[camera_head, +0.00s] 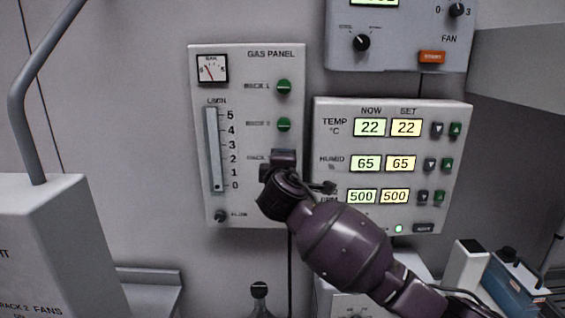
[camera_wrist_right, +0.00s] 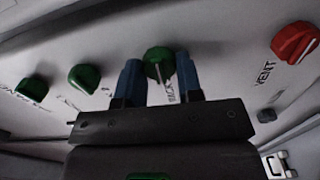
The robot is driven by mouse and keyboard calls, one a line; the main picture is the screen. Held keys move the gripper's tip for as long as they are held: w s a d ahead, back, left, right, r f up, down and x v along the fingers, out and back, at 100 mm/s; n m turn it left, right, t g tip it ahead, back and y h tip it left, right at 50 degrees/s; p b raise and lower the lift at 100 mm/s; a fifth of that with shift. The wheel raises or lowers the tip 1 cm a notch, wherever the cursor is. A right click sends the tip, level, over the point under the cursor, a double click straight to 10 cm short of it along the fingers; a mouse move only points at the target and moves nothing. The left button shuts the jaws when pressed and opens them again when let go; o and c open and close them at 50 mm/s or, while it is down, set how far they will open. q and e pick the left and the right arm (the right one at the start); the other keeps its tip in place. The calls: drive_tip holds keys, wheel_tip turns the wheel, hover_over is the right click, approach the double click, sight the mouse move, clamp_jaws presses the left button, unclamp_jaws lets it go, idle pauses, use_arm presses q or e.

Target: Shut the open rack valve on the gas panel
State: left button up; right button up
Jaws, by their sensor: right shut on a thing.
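The gas panel (camera_head: 247,205) is a pale board on the wall in the head view. Its RACK 1 valve (camera_head: 284,86) and RACK 2 valve (camera_head: 284,124) are green knobs with pale marks lying about level. My right gripper (camera_head: 281,165) covers the third rack valve there. In the right wrist view, the blue fingers of my right gripper (camera_wrist_right: 158,66) are shut on that third green knob (camera_wrist_right: 158,58), one on each side. Its pale line runs up and down in that view, between the fingers. My left gripper is not in view.
A red VENT knob (camera_wrist_right: 297,42) sits beyond the right finger in the wrist view. The temperature and humidity panel (camera_head: 330,106) stands close right of the gas panel, partly behind my arm. A grey bent pipe (camera_head: 22,120) and box (camera_head: 50,240) are at the left.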

drive_tip(key=shift+n, duration=0.4)
drive_tip(key=o, duration=0.9)
use_arm(q)
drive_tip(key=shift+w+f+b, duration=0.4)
drive_tip(key=shift+b, duration=0.6)
use_arm(e)
drive_tip(key=s, duration=1.1)
